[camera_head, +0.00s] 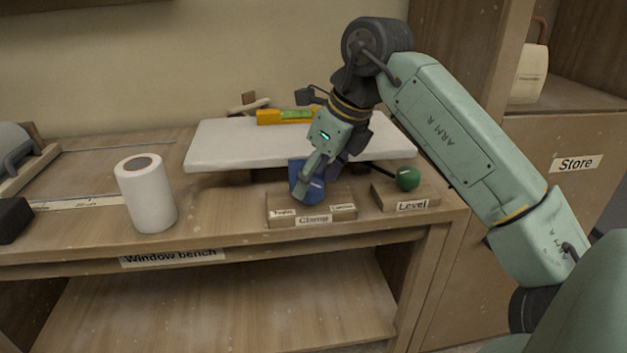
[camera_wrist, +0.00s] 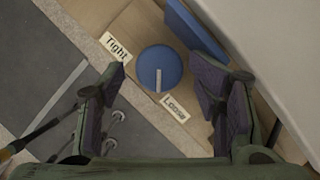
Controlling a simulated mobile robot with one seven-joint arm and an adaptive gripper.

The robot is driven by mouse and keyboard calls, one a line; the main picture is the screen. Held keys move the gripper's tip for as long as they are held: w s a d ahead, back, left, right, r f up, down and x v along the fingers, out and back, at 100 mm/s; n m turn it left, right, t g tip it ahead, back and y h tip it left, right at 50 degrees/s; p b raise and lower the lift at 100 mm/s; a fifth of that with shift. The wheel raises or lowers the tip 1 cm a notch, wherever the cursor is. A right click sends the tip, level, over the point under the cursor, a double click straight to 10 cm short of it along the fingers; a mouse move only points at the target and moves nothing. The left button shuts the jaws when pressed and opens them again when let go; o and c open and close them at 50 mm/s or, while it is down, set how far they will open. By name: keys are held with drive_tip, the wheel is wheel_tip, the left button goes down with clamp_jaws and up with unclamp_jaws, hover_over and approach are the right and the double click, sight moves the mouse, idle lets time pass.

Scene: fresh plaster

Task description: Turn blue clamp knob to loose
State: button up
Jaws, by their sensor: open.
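The blue clamp knob (camera_wrist: 160,64) is round, with a white pointer line running from its middle toward the bottom of the wrist view. The pointer lies toward the left end of the "Loose" label (camera_wrist: 175,108); the "Tight" label (camera_wrist: 115,46) is at the knob's upper left. My gripper (camera_wrist: 158,72) is open, one finger on each side of the knob, with visible gaps in this view. Finger height relative to the knob is unclear. In the head view my gripper (camera_head: 304,188) partly hides the knob above the wooden "Clamp" block (camera_head: 313,219).
A blue plate (camera_wrist: 195,32) stands beside the knob, close to the right finger. A pale board (camera_head: 225,147) with a yellow level (camera_head: 285,116) lies behind. A green knob (camera_head: 408,179) on the "Level" block is to the right. A white roll (camera_head: 147,195) stands left.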

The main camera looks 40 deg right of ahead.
drive_tip(key=v, duration=0.6)
drive_tip(key=shift+r, duration=0.3)
drive_tip(key=shift+s, duration=0.15)
